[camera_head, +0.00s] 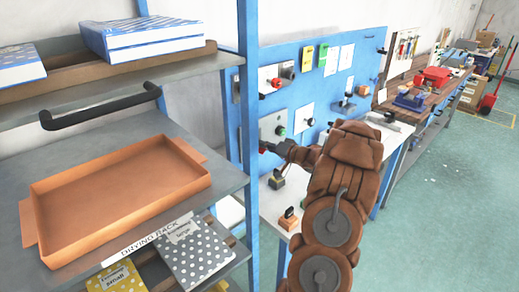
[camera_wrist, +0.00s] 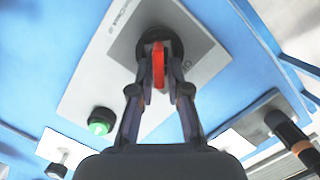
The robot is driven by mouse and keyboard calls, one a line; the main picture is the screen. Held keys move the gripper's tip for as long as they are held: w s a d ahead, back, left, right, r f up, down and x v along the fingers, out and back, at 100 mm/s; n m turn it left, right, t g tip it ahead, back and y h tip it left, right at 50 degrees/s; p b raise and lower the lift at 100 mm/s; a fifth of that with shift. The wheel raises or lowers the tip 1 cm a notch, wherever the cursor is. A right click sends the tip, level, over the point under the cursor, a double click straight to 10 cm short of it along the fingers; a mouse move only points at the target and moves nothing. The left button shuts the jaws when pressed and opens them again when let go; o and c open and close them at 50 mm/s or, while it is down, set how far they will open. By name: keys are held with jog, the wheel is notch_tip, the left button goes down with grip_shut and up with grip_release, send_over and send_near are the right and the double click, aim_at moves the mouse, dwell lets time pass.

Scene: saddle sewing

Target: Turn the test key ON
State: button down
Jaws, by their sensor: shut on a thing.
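The test key is a red flat handle (camera_wrist: 158,65) on a round black base, mounted on a grey plate (camera_wrist: 205,60) on the blue panel. In the wrist view my gripper (camera_wrist: 160,75) has its two fingers closed on either side of the red handle. The handle stands upright in that picture. Lettering beside the base is partly hidden. In the head view my gripper (camera_head: 268,147) reaches to the grey plate (camera_head: 272,122) on the blue board, and the key itself is hidden there.
A green button (camera_wrist: 101,121) sits on the same plate, left of the fingers. A dark handle with an orange band (camera_wrist: 290,135) is at lower right. In the head view a drying rack with an orange tray (camera_head: 120,205) stands at left. The floor (camera_head: 440,200) at right is clear.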

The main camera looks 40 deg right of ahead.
jog(key=m, duration=0.3)
jog(key=shift+d+f+t+y, duration=0.15)
jog(key=shift+f+t+y, duration=0.05)
jog(key=shift+t+y, duration=0.1)
jog(key=shift+d+f+m+t, duration=0.15)
jog(key=shift+m+t, duration=0.15)
jog(key=shift+m, duration=1.1)
jog(key=m, duration=0.3)
jog(key=shift+f+t+y, duration=0.25)
jog(key=shift+t+y, duration=0.05)
jog(key=c, duration=1.1)
grip_release()
jog(key=shift+c, duration=0.2)
